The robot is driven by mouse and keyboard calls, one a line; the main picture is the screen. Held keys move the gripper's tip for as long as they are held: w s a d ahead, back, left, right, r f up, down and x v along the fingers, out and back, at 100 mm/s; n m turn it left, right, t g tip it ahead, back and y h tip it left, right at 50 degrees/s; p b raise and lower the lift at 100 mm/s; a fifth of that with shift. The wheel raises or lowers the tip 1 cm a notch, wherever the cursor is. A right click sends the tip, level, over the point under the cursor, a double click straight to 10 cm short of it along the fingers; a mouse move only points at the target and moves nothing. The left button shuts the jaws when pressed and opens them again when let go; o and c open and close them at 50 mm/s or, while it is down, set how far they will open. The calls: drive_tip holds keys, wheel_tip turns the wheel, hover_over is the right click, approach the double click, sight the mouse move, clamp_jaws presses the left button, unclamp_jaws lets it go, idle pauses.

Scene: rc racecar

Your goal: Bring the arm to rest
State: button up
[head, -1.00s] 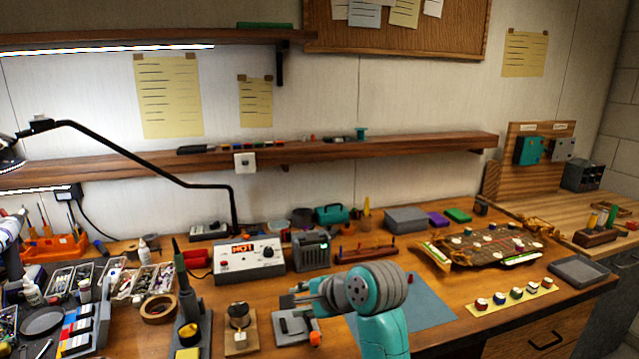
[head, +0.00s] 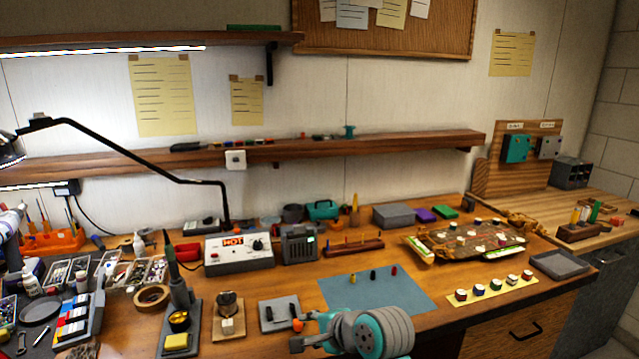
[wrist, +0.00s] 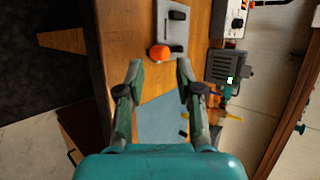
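My arm (head: 375,332) shows in the head view as teal and grey links at the bottom, in front of the blue mat. In the wrist view my gripper (wrist: 159,72) is open, its two grey-green fingers wide apart with nothing between them. The fingers are above the bench's front edge, with the blue mat (wrist: 160,118) seen below and between them. They touch nothing that I can see.
The blue mat holds three small pegs (head: 373,275). A grey plate with an orange knob (head: 298,325) lies left of my arm. A racecar chassis (head: 470,243) and a yellow strip of pots (head: 495,288) lie right.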

drive_tip(key=s+d+f+n+t+h, duration=0.1)
drive_tip(key=s+d+f, duration=0.25)
drive_tip(key=f, duration=0.35)
drive_tip(key=s+d+f+t+h, duration=0.1)
drive_tip(key=s+d+f, duration=0.1)
drive_tip(key=s+f, duration=0.35)
drive_tip(key=s+d+f+n+t+h, duration=0.25)
drive_tip(key=s+d+f, duration=0.55)
drive_tip(key=s, duration=0.4)
drive_tip(key=s+d+n+t+h, duration=0.1)
drive_tip(key=s+d+n, duration=0.15)
drive_tip(key=s, duration=0.65)
drive_tip(key=s+d+n+h, duration=0.1)
drive_tip(key=s+d+n, duration=0.15)
drive_tip(key=s, duration=0.65)
drive_tip(key=s+d+r+n+t, duration=0.1)
drive_tip(key=s+r+n, duration=0.3)
drive_tip(key=s+r, duration=0.5)
drive_tip(key=s, duration=0.3)
drive_tip(key=shift+s+d, duration=0.4)
drive_tip(key=shift+r+h, duration=0.1)
drive_tip(key=shift+h, duration=0.15)
